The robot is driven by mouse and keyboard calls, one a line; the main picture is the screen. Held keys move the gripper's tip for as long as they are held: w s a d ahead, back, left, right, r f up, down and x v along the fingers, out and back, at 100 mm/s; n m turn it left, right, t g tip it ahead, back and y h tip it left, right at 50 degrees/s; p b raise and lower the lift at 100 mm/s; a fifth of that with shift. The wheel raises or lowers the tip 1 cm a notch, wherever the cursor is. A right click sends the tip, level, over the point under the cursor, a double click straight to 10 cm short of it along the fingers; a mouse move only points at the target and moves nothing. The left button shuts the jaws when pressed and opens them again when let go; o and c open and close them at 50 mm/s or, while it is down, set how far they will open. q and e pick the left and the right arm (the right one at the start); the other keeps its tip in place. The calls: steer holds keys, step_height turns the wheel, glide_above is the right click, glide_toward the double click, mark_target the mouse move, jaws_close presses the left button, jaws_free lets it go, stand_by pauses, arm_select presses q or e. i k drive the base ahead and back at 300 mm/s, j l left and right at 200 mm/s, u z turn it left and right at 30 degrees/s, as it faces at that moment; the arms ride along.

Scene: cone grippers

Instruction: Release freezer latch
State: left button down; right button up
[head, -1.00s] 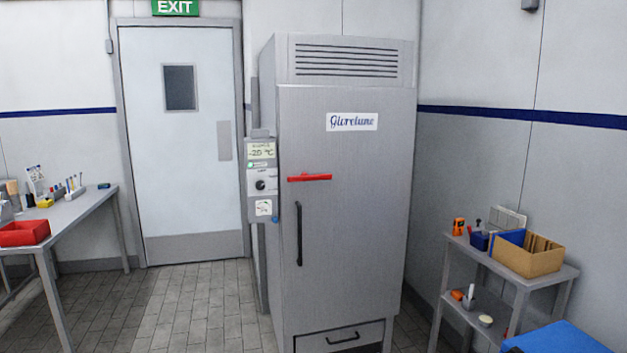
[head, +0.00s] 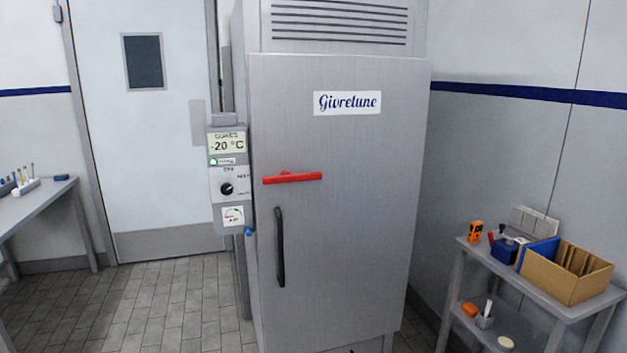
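The freezer (head: 345,240) is a tall grey metal cabinet in the middle of the head view, with its door shut. Its latch (head: 293,178) is a red bar lying about level near the door's left edge. A black vertical handle (head: 280,247) is below the latch. A control panel (head: 227,180) on the freezer's left side reads -20 °C and has a black dial. Neither of my grippers shows in the head view.
A grey shelf unit (head: 540,287) with a cardboard box (head: 565,272) and small tools stands to the right. A grey table (head: 40,205) is at the left. A closed door (head: 150,170) is behind. The tiled floor (head: 170,300) left of the freezer is clear.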

mark_target(285, 176)
steer(key=i+l, duration=0.7)
steer(key=i, duration=0.15)
steer(key=i+l, duration=0.2)
steer(key=l, duration=0.2)
